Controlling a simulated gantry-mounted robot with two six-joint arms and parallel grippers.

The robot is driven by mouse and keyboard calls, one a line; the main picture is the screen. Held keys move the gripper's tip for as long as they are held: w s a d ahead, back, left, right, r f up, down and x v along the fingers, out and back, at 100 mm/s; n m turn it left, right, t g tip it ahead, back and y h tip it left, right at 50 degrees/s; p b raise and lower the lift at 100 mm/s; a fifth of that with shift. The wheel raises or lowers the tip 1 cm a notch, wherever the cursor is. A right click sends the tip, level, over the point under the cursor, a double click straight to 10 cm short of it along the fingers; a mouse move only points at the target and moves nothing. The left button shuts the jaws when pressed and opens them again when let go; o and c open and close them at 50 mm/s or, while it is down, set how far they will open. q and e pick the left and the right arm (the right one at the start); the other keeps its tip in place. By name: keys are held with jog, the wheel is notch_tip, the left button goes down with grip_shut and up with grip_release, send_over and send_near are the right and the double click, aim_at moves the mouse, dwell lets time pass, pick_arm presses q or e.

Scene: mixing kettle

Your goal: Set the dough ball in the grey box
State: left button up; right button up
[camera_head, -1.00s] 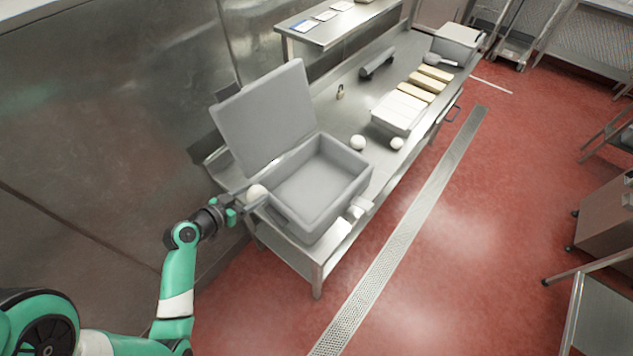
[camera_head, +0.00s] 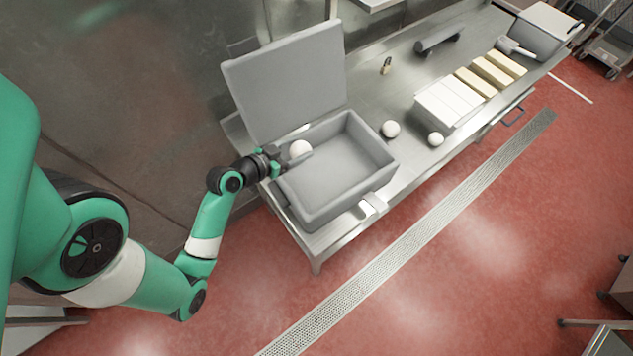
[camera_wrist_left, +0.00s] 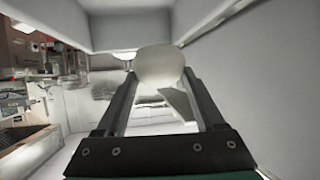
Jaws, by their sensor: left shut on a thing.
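The grey box (camera_head: 312,216) stands on the steel table with its lid (camera_head: 287,82) raised at the back. My left gripper (camera_head: 292,158) is shut on a white dough ball (camera_head: 300,149) at the box's left side, at its rim or just above its inside. In the left wrist view the dough ball (camera_wrist_left: 160,66) sits between the two finger ends, with pale grey walls around it. The exact height of the ball above the box floor cannot be told. Two more dough balls lie on the table, one near the box (camera_head: 390,129) and one farther right (camera_head: 436,139). My right gripper is not in view.
A tray with white blocks (camera_head: 452,100), yellow blocks (camera_head: 490,72), a grey roller-like thing (camera_head: 438,40) and another grey container (camera_head: 540,35) stand farther along the table (camera_head: 370,85). A small white thing (camera_head: 374,203) sits at the box's front right. The box's floor looks clear.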

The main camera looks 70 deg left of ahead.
pick_arm(q)
jog(key=d, duration=0.3)
jog(key=shift+w+d+f, duration=0.2)
jog(key=shift+w+f, duration=0.15)
jog(key=shift+f, duration=0.05)
jog(key=d+f, duration=0.1)
jog(key=f, duration=0.1)
jog(key=d+f, duration=0.1)
jog(key=w+d+f, duration=0.1)
jog(key=d+f, duration=0.1)
jog(key=shift+f, duration=0.35)
jog(key=shift+w+d+f+b, duration=0.15)
jog(key=shift+f+b, duration=0.4)
jog(key=shift+f, duration=1.1)
jog(key=shift+f+b, duration=0.5)
jog(key=shift+f, duration=0.2)
jog(key=o, duration=1.4)
jog(key=shift+d+f, duration=0.1)
jog(key=shift+f, duration=0.1)
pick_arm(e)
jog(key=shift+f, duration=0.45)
pick_arm(q)
jog(key=shift+o, duration=0.2)
jog(key=shift+r, duration=0.1)
